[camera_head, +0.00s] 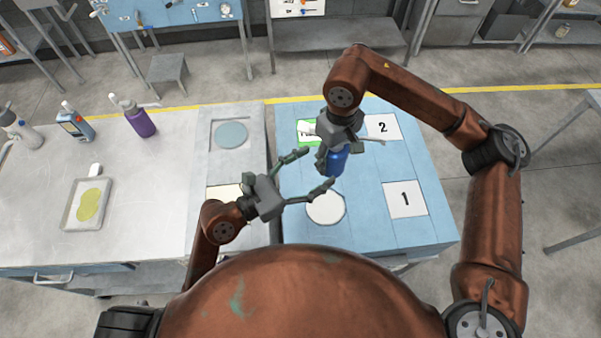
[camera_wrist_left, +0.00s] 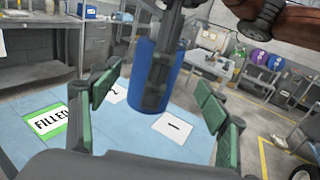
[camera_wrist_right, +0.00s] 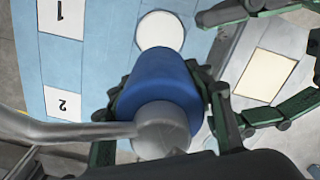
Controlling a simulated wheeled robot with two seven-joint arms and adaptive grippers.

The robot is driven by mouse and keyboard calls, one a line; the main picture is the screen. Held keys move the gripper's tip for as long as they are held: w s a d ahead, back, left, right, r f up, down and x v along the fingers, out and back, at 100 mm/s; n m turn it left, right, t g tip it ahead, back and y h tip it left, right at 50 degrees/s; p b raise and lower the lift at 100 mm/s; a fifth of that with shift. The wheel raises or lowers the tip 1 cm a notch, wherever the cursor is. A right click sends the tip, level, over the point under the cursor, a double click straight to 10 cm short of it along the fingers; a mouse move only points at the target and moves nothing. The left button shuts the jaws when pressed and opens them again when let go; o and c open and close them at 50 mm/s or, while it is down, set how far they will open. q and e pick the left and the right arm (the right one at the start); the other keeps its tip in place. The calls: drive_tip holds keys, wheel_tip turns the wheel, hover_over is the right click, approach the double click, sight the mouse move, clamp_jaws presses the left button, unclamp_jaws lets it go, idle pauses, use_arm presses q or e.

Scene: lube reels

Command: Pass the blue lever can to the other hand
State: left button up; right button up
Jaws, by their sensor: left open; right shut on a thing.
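The blue lever can (camera_head: 337,162) is held above the blue mat by my right gripper (camera_head: 330,150), which is shut on it. In the right wrist view the can (camera_wrist_right: 160,85) shows its blue body and grey top with a lever arm, between the green-padded fingers (camera_wrist_right: 158,105). My left gripper (camera_head: 312,172) is open and empty, its fingers spread to the left of and below the can. In the left wrist view the can (camera_wrist_left: 143,65) stands ahead, between and beyond the open fingers (camera_wrist_left: 155,105), apart from them.
The blue mat (camera_head: 375,225) carries cards marked 1 (camera_head: 405,199) and 2 (camera_head: 383,127), a green FILLED card (camera_wrist_left: 48,122) and a white disc (camera_head: 325,208). On the left table stand a purple bottle (camera_head: 138,120), a blue-labelled can (camera_head: 75,124) and a tray (camera_head: 72,218).

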sight(337, 154)
use_arm(q)
drive_tip(key=x, duration=0.7)
drive_tip(key=shift+w+d, duration=0.1)
drive_tip(key=shift+d, duration=0.05)
drive_tip(key=shift+d, duration=0.1)
drive_tip(key=c, duration=1.6)
use_arm(e)
drive_tip(key=shift+a, duration=0.1)
drive_tip(key=o, duration=1.1)
drive_tip(key=shift+w, duration=0.1)
drive_tip(key=o, duration=0.5)
drive_tip(key=shift+c, duration=0.2)
